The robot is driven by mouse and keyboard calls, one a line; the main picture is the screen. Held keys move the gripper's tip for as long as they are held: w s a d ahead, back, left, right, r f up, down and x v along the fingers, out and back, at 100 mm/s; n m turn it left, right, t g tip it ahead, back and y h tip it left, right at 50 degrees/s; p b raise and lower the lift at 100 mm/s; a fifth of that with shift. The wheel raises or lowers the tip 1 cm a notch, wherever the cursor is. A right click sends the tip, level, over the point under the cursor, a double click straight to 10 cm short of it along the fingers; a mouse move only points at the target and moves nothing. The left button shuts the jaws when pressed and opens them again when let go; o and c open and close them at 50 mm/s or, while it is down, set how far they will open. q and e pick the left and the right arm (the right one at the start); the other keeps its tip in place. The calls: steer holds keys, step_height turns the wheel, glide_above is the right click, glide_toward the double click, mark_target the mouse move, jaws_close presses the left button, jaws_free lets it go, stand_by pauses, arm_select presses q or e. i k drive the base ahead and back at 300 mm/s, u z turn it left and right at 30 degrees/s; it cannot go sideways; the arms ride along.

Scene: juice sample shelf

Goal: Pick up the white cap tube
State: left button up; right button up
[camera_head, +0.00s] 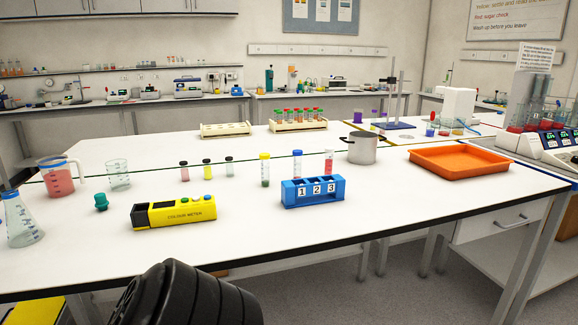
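I cannot make out a tube with a clearly white cap. A tube with a yellow cap (265,169) stands upright just left of the blue rack (312,203). The rack is marked 1, 2, 3. Behind or in the rack, a blue-capped tube (297,163) and a tube with red contents and a reddish top (328,164) stand upright; the rack hides their lower ends. Neither gripper shows.
A metal pot (362,150) and orange tray (459,162) are right. The front right tabletop is clear.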

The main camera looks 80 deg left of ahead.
mark_target(330, 151)
steer(key=k, duration=0.4)
steer(key=u, duration=0.95)
